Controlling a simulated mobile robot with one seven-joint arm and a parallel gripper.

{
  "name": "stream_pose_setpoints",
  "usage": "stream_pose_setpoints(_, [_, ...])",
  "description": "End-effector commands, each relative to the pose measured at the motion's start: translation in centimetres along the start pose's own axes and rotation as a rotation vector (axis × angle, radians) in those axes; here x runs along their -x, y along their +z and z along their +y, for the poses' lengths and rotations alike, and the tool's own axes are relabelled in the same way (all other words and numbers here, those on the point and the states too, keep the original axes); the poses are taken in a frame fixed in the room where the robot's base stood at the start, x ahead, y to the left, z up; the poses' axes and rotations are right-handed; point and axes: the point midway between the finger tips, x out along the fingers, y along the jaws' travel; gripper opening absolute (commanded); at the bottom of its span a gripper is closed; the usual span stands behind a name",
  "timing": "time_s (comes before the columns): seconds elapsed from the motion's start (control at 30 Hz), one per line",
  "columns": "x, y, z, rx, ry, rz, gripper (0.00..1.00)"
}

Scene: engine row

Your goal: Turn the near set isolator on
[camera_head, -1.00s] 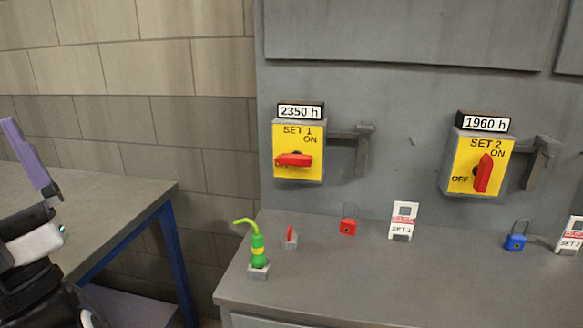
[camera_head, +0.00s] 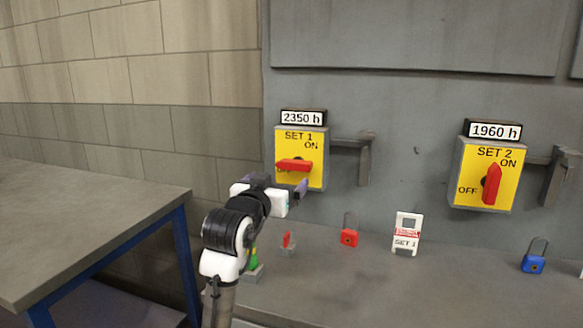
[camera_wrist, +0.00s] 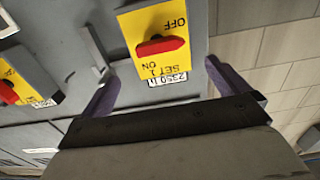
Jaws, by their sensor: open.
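The SET 1 isolator (camera_head: 315,172) is a yellow plate with a red handle (camera_head: 294,165) lying horizontal, toward OFF. An hour display (camera_head: 302,118) reading 2350 h sits above it. The SET 2 isolator (camera_head: 470,195) to the right has its red handle (camera_head: 491,184) upright, toward ON. My gripper (camera_head: 280,186) is just in front of and below the SET 1 plate. In the wrist view, my gripper (camera_wrist: 161,72) is open and empty, with the SET 1 handle (camera_wrist: 160,46) ahead between and beyond the fingers, apparently untouched.
A grey bracket (camera_head: 364,158) juts out right of SET 1. A green bottle (camera_head: 254,258) is partly hidden by my arm. A table (camera_head: 90,215) stands left.

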Motion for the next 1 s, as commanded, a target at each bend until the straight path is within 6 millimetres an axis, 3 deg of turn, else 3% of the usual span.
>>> stream_pose_setpoints(0.3, [-6.9,-0.3,0.0,0.0,-0.001,-0.001,1.0])
stream_pose_setpoints(0.5, [-10.0,-0.2,-0.1,0.0,-0.001,0.0,1.0])
stream_pose_setpoints(0.7, [-11.3,-0.1,-0.1,-0.001,-0.002,0.002,1.0])
stream_pose_setpoints(1.0, [-11.4,-0.1,-0.1,-0.001,-0.002,0.003,0.97])
